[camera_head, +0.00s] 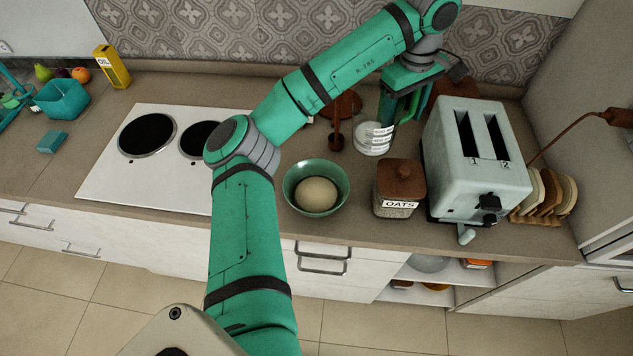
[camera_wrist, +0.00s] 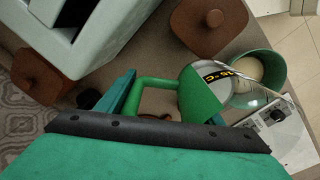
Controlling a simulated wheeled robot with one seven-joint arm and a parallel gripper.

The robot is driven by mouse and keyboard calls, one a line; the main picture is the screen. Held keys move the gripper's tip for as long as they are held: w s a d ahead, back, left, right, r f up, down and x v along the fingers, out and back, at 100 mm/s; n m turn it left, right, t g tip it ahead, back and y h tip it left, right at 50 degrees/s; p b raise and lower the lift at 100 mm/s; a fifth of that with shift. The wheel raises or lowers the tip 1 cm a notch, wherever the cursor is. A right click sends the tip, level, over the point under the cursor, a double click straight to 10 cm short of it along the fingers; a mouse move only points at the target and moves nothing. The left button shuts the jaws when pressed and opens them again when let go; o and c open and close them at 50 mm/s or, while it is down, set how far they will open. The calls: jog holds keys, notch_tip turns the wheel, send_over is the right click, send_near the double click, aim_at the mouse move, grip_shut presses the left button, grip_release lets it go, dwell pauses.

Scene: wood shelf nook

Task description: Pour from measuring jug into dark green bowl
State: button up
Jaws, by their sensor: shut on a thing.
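The measuring jug (camera_head: 374,139) is clear with white marks and a green handle. It looks upright, behind and right of the dark green bowl; I cannot tell whether it touches the counter. My gripper (camera_head: 400,104) is shut on its handle. In the wrist view the jug (camera_wrist: 202,97) is in front of my gripper (camera_wrist: 132,94), and its contents cannot be made out. The dark green bowl (camera_head: 291,191) stands on the counter with a pale round mass in it. The bowl (camera_wrist: 281,67) also shows beyond the jug in the wrist view, partly covered by the jug's edge.
An oats jar (camera_head: 400,187) with a brown lid stands right of the bowl, near a pale toaster (camera_head: 468,185). A toast rack (camera_head: 545,195) is further right. A brown utensil (camera_head: 336,140) is left of the jug. The white hob (camera_head: 110,180) lies left of the bowl.

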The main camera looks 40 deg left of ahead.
aim_at(357, 109)
jog(key=shift+s+a+r+t+h, duration=0.1)
jog(key=shift+s+r+t+h, duration=0.2)
jog(key=shift+r+t, duration=0.45)
jog(key=shift+s+r+t+h, duration=0.2)
jog(key=shift+r+t+h, duration=0.1)
jog(key=shift+r+t, duration=0.4)
jog(key=shift+s+a+t+h, duration=0.3)
jog(key=shift+s+t, duration=0.25)
jog(key=shift+t, duration=0.2)
jog(key=shift+s+a+r+t+h, duration=0.2)
jog(key=shift+s+r+t+h, duration=0.1)
jog(key=shift+s+r+t, duration=0.35)
jog(key=shift+s+a+r+t+h+b, duration=0.15)
jog(key=shift+s+r+t+h+b, duration=0.25)
jog(key=shift+t, duration=0.5)
jog(key=shift+s+a+r+t+h+b, duration=0.15)
jog(key=shift+r+t+h, duration=0.15)
jog(key=shift+r+t, duration=0.4)
jog(key=shift+f, duration=0.1)
jog(key=shift+s+a+r+t+h+b, duration=0.1)
jog(key=shift+s+r+t+h+b, duration=0.1)
jog(key=shift+s+t+h+b, duration=0.3)
jog(key=shift+s+a+r+t+y+b, duration=0.15)
jog(key=shift+t+b, duration=0.15)
jog(key=shift+t, duration=0.45)
jog(key=shift+s+a+r+t+h+b, duration=0.1)
jog(key=shift+s+r+t+h+b, duration=0.1)
jog(key=shift+s+t+h+b, duration=0.3)
